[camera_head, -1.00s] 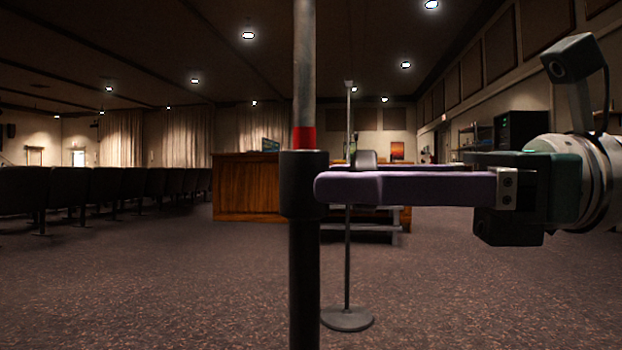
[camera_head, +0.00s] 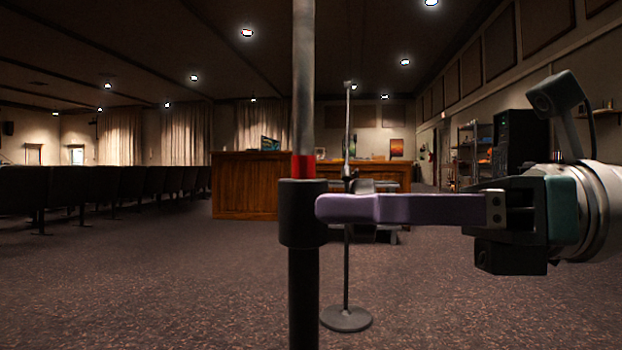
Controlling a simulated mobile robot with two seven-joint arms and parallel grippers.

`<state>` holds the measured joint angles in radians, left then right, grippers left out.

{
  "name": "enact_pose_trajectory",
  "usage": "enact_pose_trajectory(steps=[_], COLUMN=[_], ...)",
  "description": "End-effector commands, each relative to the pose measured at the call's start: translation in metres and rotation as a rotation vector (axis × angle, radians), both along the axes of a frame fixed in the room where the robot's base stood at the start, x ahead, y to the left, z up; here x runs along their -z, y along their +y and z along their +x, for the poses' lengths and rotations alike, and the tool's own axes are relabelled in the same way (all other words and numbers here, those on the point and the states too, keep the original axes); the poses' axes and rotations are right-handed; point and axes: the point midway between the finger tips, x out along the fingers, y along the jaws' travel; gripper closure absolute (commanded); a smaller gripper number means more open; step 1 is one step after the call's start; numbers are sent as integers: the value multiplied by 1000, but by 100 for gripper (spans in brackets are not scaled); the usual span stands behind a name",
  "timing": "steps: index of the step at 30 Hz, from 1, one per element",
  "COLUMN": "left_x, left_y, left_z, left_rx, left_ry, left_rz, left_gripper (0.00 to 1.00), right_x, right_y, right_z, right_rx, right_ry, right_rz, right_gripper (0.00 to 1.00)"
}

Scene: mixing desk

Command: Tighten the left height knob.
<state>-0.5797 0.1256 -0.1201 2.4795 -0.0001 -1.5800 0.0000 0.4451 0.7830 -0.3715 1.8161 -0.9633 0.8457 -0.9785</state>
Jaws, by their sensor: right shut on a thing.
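A stand pole (camera_head: 304,110) rises upright close in front of me, with a grey upper tube, a red band (camera_head: 304,166) and a black collar (camera_head: 300,212) over a black lower tube (camera_head: 304,300). My right gripper (camera_head: 324,208) reaches in from the right with purple fingers, its tips against the right side of the collar. It is shut on the left height knob, which the fingers and collar hide. My left gripper is not in view.
A thin stand with a round grey base (camera_head: 346,319) stands behind the pole. A wooden desk (camera_head: 245,190) is farther back, rows of dark chairs (camera_head: 95,190) at left, and a dark rack (camera_head: 521,140) at right. Carpet is open around the pole.

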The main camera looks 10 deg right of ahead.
Motion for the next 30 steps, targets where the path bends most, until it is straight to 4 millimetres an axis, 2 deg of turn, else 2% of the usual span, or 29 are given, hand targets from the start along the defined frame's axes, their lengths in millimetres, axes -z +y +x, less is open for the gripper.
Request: enact_pose_trajectory(steps=[1, 9, 10, 17, 26, 30], left_x=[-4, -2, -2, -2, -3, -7], left_y=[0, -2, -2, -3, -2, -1], left_z=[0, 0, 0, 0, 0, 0], left_rx=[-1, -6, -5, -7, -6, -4], left_ry=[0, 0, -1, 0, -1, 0], left_rz=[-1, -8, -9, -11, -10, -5], left_gripper=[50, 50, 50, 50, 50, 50], right_x=[-2, 0, 0, 0, 0, 0], right_y=[0, 0, 0, 0, -3, -20], right_z=[0, 0, 0, 0, -1, -6], right_rx=[0, -1, -1, -1, 0, 4], right_ry=[21, 25, 25, 24, 26, 29], right_rz=[7, 9, 9, 9, 8, 6], right_gripper=[100, 100, 46, 20, 19, 19])
